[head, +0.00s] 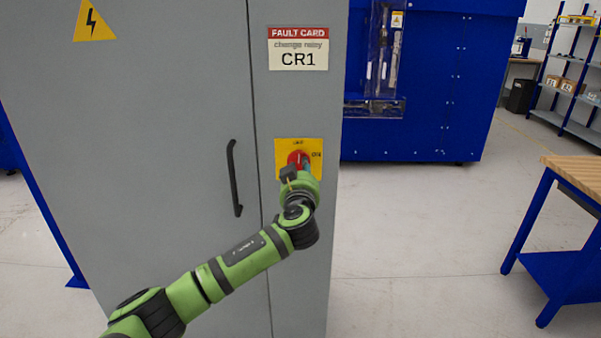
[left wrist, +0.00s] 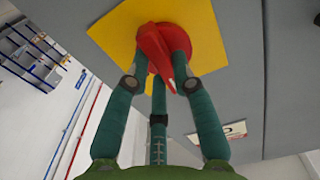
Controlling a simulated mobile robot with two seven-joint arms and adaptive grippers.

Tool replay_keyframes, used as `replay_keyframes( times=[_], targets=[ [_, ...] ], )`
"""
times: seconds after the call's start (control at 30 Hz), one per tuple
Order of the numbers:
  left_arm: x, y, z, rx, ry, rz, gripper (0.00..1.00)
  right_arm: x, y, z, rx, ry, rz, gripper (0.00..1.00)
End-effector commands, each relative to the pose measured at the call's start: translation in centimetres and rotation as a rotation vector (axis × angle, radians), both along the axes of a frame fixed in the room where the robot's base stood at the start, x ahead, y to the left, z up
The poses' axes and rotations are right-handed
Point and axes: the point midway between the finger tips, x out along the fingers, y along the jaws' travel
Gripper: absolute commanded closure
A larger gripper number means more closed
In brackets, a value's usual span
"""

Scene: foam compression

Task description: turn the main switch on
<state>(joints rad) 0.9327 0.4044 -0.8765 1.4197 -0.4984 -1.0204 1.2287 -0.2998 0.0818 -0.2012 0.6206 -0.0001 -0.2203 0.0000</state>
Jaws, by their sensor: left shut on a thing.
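The main switch is a red rotary knob (head: 296,158) on a yellow plate (head: 283,148) on the front of the grey cabinet. In the left wrist view the red knob (left wrist: 155,45) sits on the yellow plate (left wrist: 112,30), with its pointed handle between my fingers. My left gripper (left wrist: 162,72) is shut on the knob, its green fingers around the handle. In the head view my left gripper (head: 304,168) covers the lower part of the knob and most of the plate's lettering. My right gripper is in neither view.
The grey cabinet (head: 180,100) has a black door handle (head: 234,178) left of the switch and a fault card (head: 298,49) reading CR1 above it. A blue machine (head: 440,90) stands behind. A wood-topped blue bench (head: 575,175) is at right. Floor between is clear.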

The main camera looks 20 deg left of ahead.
Motion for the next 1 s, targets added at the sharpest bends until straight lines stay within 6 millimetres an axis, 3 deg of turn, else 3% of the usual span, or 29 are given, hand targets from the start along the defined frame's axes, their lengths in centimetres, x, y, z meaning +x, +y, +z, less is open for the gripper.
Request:
replay_keyframes(
  times=[0.2,0.33,1.0],
  targets=[
    [0.0,-0.1,-0.7,0.117,0.036,0.000,1.00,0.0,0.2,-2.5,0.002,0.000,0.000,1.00],
    [0.0,0.0,-0.5,0.225,0.067,0.000,1.00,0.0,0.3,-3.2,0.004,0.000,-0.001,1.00],
    [0.0,0.2,-0.2,0.845,0.245,0.001,1.00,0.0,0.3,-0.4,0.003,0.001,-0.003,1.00]
  ],
)
